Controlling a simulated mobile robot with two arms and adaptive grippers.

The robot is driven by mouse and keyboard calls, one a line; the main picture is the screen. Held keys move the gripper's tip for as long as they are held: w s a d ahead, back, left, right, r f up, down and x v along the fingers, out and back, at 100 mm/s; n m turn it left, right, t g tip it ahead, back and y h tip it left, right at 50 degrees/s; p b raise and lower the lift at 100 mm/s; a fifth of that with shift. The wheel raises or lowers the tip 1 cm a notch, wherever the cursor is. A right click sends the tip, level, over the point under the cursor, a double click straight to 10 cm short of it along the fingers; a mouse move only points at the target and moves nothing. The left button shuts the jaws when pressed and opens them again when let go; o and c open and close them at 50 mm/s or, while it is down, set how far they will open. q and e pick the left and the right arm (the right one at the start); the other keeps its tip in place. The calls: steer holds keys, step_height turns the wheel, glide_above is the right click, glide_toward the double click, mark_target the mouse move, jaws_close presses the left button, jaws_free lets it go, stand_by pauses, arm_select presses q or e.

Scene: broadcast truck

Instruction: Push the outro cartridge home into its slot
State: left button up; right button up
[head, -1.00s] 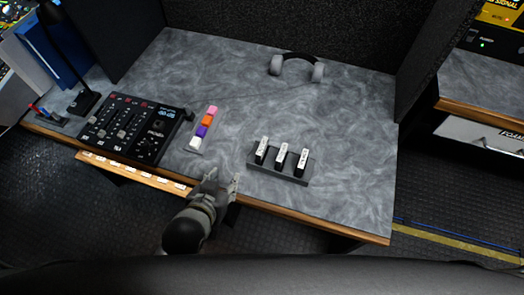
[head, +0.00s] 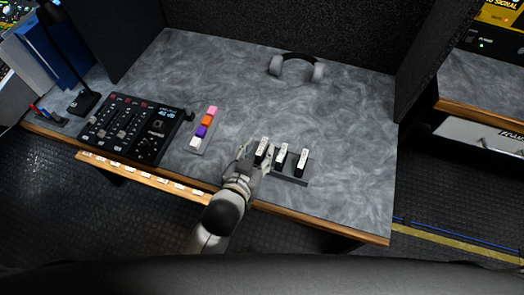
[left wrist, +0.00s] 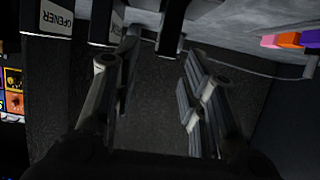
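Three black cartridges with white labels stand in a dark slotted holder (head: 293,180) near the desk's front edge: left (head: 261,146), middle (head: 281,155) and right (head: 302,160). I cannot read which one is the outro in the head view. In the left wrist view one label reads OPENER (left wrist: 56,18); a dark upright cartridge (left wrist: 172,28) is just ahead of the fingers, its label out of sight. My left gripper (head: 255,154) is open and empty, at the holder's left end by the left cartridge; its fingers (left wrist: 163,50) are apart. My right gripper is not in view.
A strip of coloured blocks (head: 205,128) lies left of the gripper, with a mixer panel (head: 130,128) beyond it. Headphones (head: 297,68) rest at the back. The desk (head: 350,150) is clear right of the holder.

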mark_target(261, 147)
arm_select(q)
steer(key=x, duration=0.4)
steer(key=shift+w+a+f, duration=0.1)
steer(key=shift+f, duration=0.25)
jaws_close()
